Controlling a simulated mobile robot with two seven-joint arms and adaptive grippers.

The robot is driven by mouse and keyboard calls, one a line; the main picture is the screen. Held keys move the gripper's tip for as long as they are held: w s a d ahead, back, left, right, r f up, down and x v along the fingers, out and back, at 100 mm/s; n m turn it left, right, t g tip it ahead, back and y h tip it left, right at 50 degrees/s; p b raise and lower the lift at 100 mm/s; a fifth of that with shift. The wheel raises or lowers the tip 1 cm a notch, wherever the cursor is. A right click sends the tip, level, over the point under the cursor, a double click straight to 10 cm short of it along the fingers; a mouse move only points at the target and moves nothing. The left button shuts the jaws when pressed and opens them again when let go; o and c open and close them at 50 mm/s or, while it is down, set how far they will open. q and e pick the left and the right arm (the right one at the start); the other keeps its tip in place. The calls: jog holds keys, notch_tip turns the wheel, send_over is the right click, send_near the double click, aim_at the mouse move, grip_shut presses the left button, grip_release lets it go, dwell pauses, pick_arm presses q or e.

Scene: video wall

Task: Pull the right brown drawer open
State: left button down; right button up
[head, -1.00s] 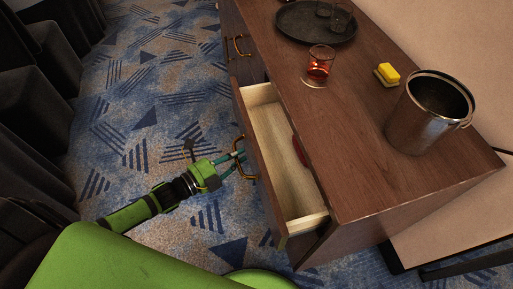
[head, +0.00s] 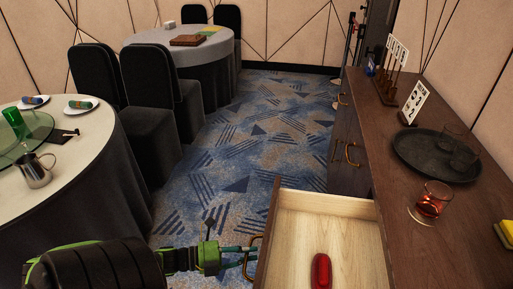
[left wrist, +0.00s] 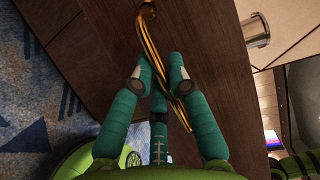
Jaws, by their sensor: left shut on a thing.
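The right brown drawer (head: 264,236) stands open in the head view. Its pale wooden inside (head: 335,215) shows, with a red object (head: 322,272) lying in it. Its lower part is cut off by the frame edge. My left gripper (head: 247,256) is at the brass handle (head: 258,240) on the drawer's front. In the left wrist view, the teal fingers of my left gripper (left wrist: 162,82) are on both sides of the brass handle (left wrist: 165,65), shut on it. My right gripper is not in view.
The cabinet top (head: 400,195) holds a dark tray (head: 436,165) with glasses, a glass of red drink (head: 431,200), and a yellow sponge (head: 506,232). Another drawer handle (head: 350,153) is farther along. A round table (head: 85,165) and chairs stand left, with open carpet (head: 240,150) between.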

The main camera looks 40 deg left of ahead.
pick_arm(q)
jog(key=shift+a, duration=0.1)
jog(key=c, duration=1.2)
grip_release()
jog(key=shift+o, duration=0.2)
jog(key=v, duration=1.2)
